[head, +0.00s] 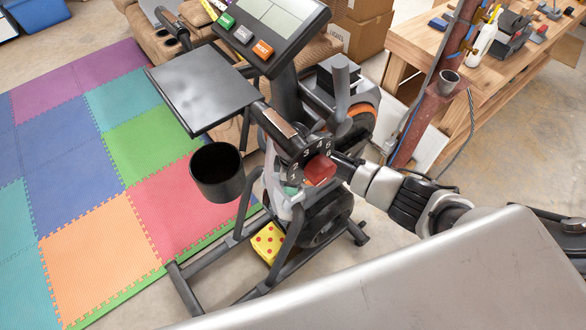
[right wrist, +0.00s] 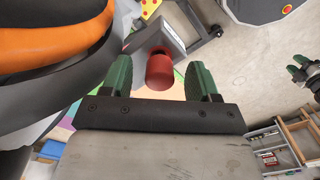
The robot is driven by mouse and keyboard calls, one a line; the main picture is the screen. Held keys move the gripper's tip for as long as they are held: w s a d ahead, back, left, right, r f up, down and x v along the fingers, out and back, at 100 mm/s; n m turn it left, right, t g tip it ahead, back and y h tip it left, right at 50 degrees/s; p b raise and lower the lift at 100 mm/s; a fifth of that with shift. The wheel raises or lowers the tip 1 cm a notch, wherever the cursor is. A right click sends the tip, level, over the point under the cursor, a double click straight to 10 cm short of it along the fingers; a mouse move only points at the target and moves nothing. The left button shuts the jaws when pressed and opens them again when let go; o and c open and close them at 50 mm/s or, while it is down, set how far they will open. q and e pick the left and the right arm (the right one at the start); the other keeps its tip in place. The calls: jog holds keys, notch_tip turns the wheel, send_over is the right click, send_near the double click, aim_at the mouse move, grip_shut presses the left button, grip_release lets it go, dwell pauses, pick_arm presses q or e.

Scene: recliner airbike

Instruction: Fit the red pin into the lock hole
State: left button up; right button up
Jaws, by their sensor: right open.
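The red pin (right wrist: 160,70) is a short red cylinder between the two green fingers of my right gripper (right wrist: 160,75) in the right wrist view. Clear gaps show on both sides, so the gripper is open around it, not touching. A grey block (right wrist: 150,42) lies directly behind the pin; whether the pin sits in it I cannot tell. In the head view the red pin (head: 320,170) shows beside the numbered plate (head: 308,152) on the exercise bike, next to my right wrist. The lock hole is not visible. A small gripper with green tips (right wrist: 298,66), likely my left, is at the right edge of the wrist view.
The bike's console (head: 272,30), flat tray (head: 200,85) and black cup holder (head: 217,172) are close left of the plate. The dark and orange wheel housing (right wrist: 50,50) is close to my right gripper's left side. A wooden workbench (head: 420,45) stands at the back right.

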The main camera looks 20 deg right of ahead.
notch_tip(320, 180, up, 10)
jog(key=shift+f+b, duration=0.15)
jog(key=shift+b, duration=0.45)
dwell(0.5)
